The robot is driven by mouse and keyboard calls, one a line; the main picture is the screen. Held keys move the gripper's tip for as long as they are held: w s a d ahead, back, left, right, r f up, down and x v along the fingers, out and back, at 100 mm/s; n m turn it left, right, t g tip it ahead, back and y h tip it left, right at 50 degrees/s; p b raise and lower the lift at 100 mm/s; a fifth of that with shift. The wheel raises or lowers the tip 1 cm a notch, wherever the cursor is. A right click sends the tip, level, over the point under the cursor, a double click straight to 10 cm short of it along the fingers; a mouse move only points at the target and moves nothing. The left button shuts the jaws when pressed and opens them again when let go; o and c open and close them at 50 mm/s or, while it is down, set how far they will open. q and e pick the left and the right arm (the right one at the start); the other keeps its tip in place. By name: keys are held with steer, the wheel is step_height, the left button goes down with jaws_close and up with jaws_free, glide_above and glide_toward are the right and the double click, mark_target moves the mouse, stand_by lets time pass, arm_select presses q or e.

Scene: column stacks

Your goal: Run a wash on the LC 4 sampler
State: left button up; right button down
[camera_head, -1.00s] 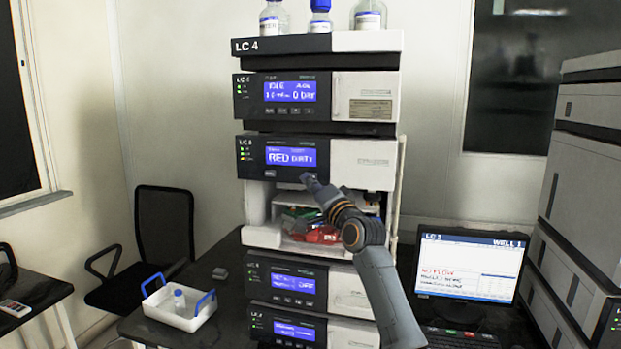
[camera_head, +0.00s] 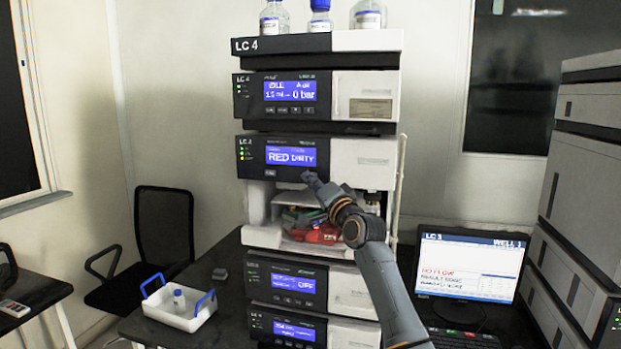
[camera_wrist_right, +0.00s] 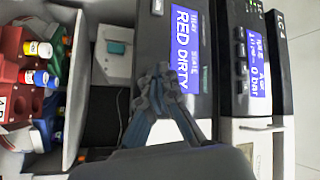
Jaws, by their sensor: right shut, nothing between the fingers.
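The LC 4 stack stands in the middle of the head view. Its sampler module (camera_head: 360,160) has a blue display (camera_head: 291,157) reading RED and DIRTY; the same display (camera_wrist_right: 182,45) shows sideways in the right wrist view. A small button (camera_head: 270,173) sits below the display. My right gripper (camera_head: 308,178) is shut and empty, just in front of the sampler panel's lower edge; in the right wrist view its fingertips (camera_wrist_right: 160,80) are together beside the display. Whether they touch the panel I cannot tell. My left gripper is not in view.
Below the panel is an open bay with coloured racks (camera_head: 318,236) and vials (camera_wrist_right: 40,48). The pump module above (camera_head: 291,91) reads 0 bar. Bottles (camera_head: 320,18) stand on top. A white tray (camera_head: 190,320) is at left, a monitor (camera_head: 470,265) at right.

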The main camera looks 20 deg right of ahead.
steer(key=shift+w+d, duration=0.1)
steer(key=shift+w, duration=0.05)
stand_by(0.5)
steer(key=shift+s+a+p, duration=0.45)
steer(key=shift+s+p, duration=0.2)
steer(key=shift+s, duration=0.1)
steer(key=s+a+p, duration=0.1)
steer(key=s, duration=0.1)
steer(key=s+a+p, duration=0.1)
steer(key=s+p, duration=0.1)
steer(key=shift+a+p, duration=0.3)
steer(key=shift+a, duration=0.1)
stand_by(0.4)
